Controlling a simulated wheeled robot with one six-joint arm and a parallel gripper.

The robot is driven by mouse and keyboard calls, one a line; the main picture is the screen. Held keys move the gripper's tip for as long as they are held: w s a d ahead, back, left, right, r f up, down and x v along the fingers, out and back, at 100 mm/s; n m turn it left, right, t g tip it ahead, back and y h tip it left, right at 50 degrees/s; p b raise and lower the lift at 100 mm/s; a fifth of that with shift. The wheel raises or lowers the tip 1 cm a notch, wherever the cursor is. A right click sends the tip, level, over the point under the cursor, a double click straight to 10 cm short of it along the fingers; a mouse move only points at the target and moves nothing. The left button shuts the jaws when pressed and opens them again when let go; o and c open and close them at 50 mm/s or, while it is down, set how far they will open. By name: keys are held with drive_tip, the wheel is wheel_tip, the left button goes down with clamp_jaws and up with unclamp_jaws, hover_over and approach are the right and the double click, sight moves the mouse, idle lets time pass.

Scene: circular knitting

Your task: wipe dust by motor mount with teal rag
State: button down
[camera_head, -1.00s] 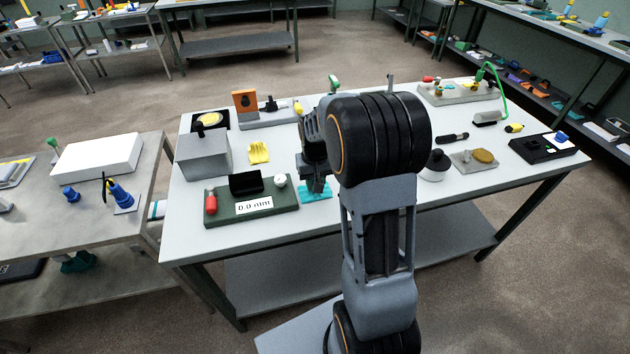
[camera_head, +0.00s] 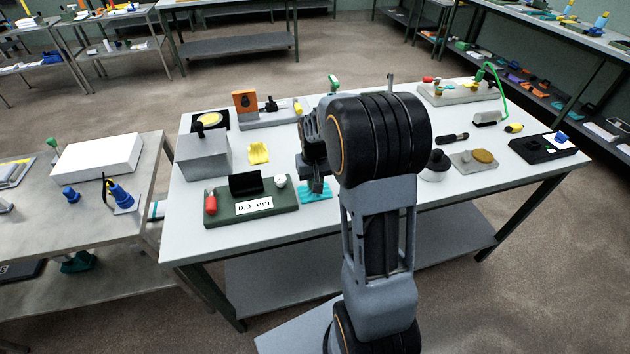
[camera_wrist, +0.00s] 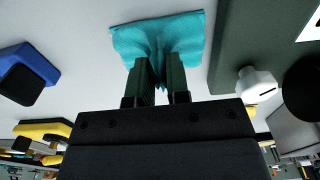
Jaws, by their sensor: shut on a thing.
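The teal rag (camera_head: 314,195) lies on the white table, just right of the green gauge board. In the wrist view the rag (camera_wrist: 185,30) is bunched up between the two dark fingers, with its edges spread out on the table. My gripper (camera_head: 317,188) points down and is shut on the rag; its fingers also show in the wrist view (camera_wrist: 161,78). An orange block with a dark hole (camera_head: 245,103), perhaps the motor mount, stands on a grey base at the back left. I cannot make out any dust. My arm hides the middle of the table.
The green board (camera_head: 280,206) with a red part, display and white knob is close on the left. A grey box (camera_head: 203,157) and a yellow cloth (camera_head: 258,153) lie behind it. On the right are a grey plate (camera_head: 462,163) and a black tray (camera_head: 541,150). The front right tabletop is clear.

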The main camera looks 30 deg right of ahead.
sight(331, 192)
drive_tip(key=shift+s+a, duration=0.25)
drive_tip(key=shift+a, duration=0.3)
drive_tip(key=shift+s+d+r, duration=0.1)
drive_tip(key=shift+s+d, duration=0.2)
drive_tip(key=shift+d, duration=0.5)
drive_tip(key=shift+s+d+f, duration=0.1)
drive_tip(key=shift+s+d, duration=0.25)
drive_tip(key=shift+d, duration=0.45)
drive_tip(key=shift+s+d+r, duration=0.1)
drive_tip(key=shift+s+d, duration=0.2)
drive_tip(key=shift+d, duration=0.5)
drive_tip(key=shift+d, duration=0.1)
drive_tip(key=shift+s+d, duration=0.15)
drive_tip(key=shift+d, duration=0.05)
drive_tip(key=shift+f, duration=0.2)
drive_tip(key=shift+a, duration=0.1)
drive_tip(key=shift+w+a+r, duration=0.1)
drive_tip(key=shift+w+a, duration=0.15)
drive_tip(key=shift+a, duration=0.95)
drive_tip(key=shift+w+a, duration=0.2)
drive_tip(key=shift+a, duration=1)
drive_tip(key=shift+a, duration=0.1)
